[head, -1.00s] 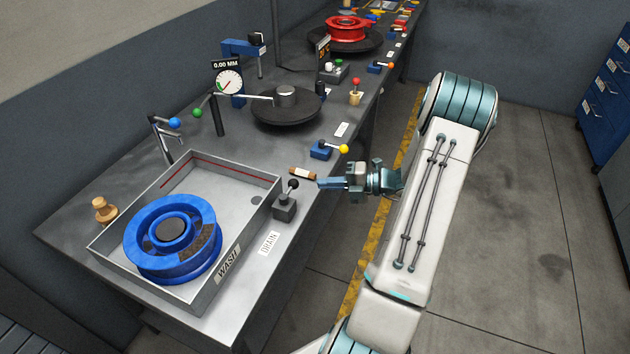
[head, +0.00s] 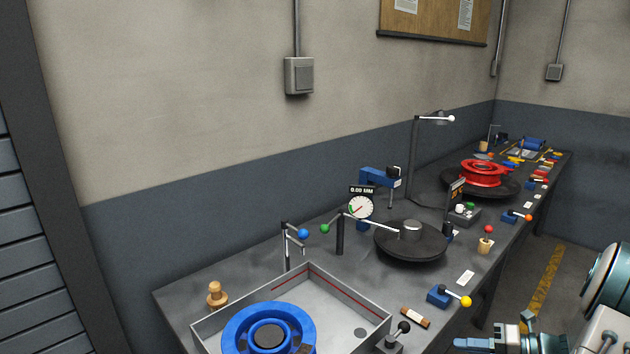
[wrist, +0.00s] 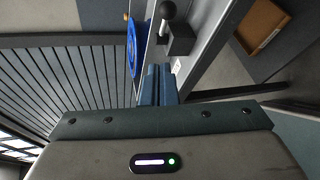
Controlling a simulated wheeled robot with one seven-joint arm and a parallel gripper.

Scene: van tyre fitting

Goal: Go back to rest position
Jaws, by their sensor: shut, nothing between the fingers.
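My gripper (head: 474,343) shows at the bottom right of the head view, beside the bench's front edge, with part of my arm at the right. In the wrist view its two blue fingers (wrist: 158,84) are together with nothing between them. It is apart from the bench things. The black-knobbed drain lever (head: 393,341) stands on the bench left of it and also shows in the wrist view (wrist: 179,38). The blue wheel rim (head: 240,333) sits in the wash tray (head: 345,308), cut off by the lower edge; part of it shows in the wrist view (wrist: 132,45).
The bench (head: 200,275) runs along the wall. It bears a dark turntable (head: 425,246) with a dial gauge (head: 360,208), a yellow-knobbed blue lever (head: 445,297), a brown-and-white piece (head: 415,317) and a red rim (head: 480,173). Floor shows at the right, with a yellow line (head: 545,285).

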